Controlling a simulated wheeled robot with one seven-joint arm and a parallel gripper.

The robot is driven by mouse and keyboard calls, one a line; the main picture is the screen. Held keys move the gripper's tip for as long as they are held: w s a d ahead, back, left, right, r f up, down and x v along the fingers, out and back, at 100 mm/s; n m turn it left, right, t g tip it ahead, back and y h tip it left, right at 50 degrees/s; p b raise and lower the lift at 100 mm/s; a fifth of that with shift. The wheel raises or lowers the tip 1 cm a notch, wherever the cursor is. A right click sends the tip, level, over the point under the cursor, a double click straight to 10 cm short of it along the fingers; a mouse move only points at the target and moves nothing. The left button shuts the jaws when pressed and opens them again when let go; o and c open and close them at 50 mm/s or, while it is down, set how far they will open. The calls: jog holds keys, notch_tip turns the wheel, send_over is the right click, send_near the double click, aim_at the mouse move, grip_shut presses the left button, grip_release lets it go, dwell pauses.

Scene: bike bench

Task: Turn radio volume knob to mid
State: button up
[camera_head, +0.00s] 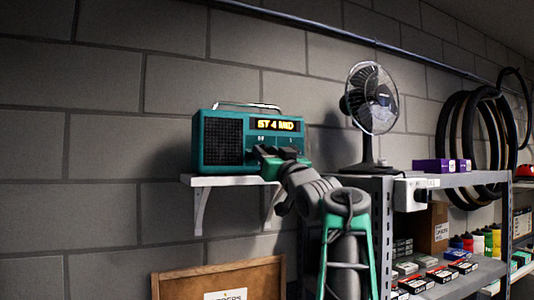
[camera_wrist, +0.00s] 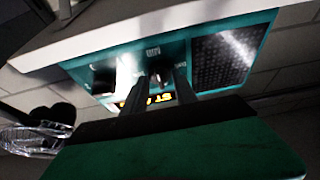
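The teal radio (camera_head: 222,117) stands on a small white wall shelf (camera_head: 230,181). Its lit display (camera_head: 275,125) appears to read "ST 4 MID". My gripper (camera_head: 275,153) is at the lower right of the radio's front and hides the controls there. In the wrist view the radio (camera_wrist: 188,60) appears upside down, with its speaker grille at right. My gripper's two dark fingers (camera_wrist: 158,80) stand apart there, with a dark knob (camera_wrist: 157,70) between their tips. I cannot tell whether they touch it. Another dark knob (camera_wrist: 103,78) is to the left.
A desk fan (camera_head: 371,100) stands right of the radio on a metal shelving unit (camera_head: 460,181). Boxes and bottles fill its lower shelf, and tyres (camera_head: 470,135) hang behind. A framed wooden board (camera_head: 185,285) is below. The wall left of the radio is clear.

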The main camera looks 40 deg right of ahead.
grip_shut()
jog(key=shift+n+y, duration=0.4)
jog(key=shift+n, duration=0.6)
jog(key=shift+o, duration=2.4)
grip_release()
jog(key=b+v, duration=0.4)
jog(key=v, duration=0.3)
jog(key=shift+s+f, duration=0.2)
jog(key=shift+s, duration=0.15)
